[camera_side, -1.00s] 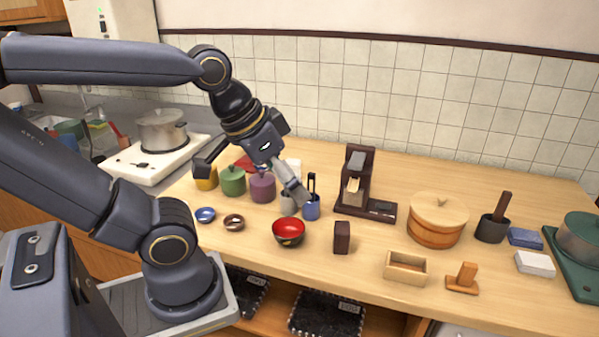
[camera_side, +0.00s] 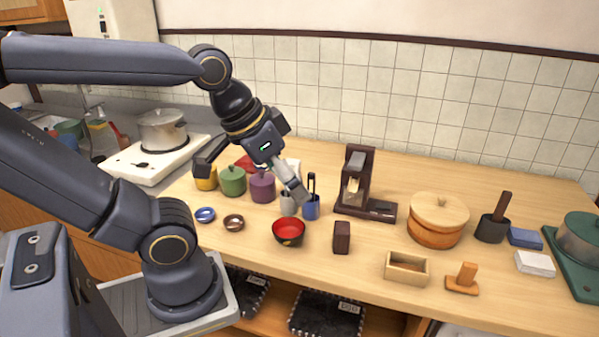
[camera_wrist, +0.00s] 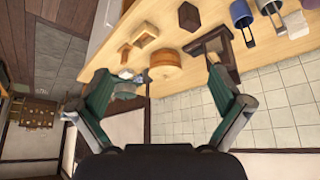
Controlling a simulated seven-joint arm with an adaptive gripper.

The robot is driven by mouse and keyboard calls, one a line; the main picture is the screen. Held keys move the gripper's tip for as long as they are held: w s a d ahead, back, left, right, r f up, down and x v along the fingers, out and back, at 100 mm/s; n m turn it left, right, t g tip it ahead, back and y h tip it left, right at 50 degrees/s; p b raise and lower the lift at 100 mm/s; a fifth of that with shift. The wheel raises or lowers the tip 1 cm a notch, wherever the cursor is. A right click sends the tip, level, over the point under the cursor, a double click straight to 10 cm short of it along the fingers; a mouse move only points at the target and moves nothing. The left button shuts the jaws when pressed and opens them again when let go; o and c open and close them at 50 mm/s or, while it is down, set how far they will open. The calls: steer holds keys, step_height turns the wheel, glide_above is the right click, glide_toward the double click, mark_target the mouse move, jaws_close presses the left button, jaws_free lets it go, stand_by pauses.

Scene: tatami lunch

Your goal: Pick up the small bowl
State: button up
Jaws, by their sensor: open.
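A red-lined dark bowl (camera_side: 288,230) sits upright on the wooden table, its inside empty. Two smaller dishes lie to its left: a blue one (camera_side: 205,214) and a brown one (camera_side: 234,222). I cannot tell which of these is the small bowl. My gripper (camera_side: 253,182) hangs above the table, behind the bowls in the side view, with its fingers spread. It also shows in the wrist view (camera_wrist: 147,62), open with nothing between the fingers. No bowl is clearly visible in the wrist view.
Yellow, green (camera_side: 232,181) and purple (camera_side: 263,187) lidded pots stand behind the dishes. A grey cup and blue cup (camera_side: 311,207) stand behind the red bowl. A dark block (camera_side: 342,237), a brown stand (camera_side: 358,185) and a wooden tub (camera_side: 437,222) are to the right.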

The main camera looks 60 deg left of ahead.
steer(key=m+g, duration=0.2)
steer(key=g, duration=0.4)
glide_above(288, 229)
steer(key=d, duration=0.3)
step_height(288, 229, down, 12)
steer(key=r, duration=0.1)
steer(key=f, duration=1)
steer(key=shift+s+a+f, duration=0.1)
steer(key=shift+s+f, duration=0.15)
steer(key=shift+s, duration=0.05)
steer(key=shift+s+a+f, duration=0.1)
steer(key=shift+f, duration=1.4)
steer(key=shift+s+f, duration=0.1)
steer(key=shift+f, duration=1.35)
steer(key=c, duration=0.9)
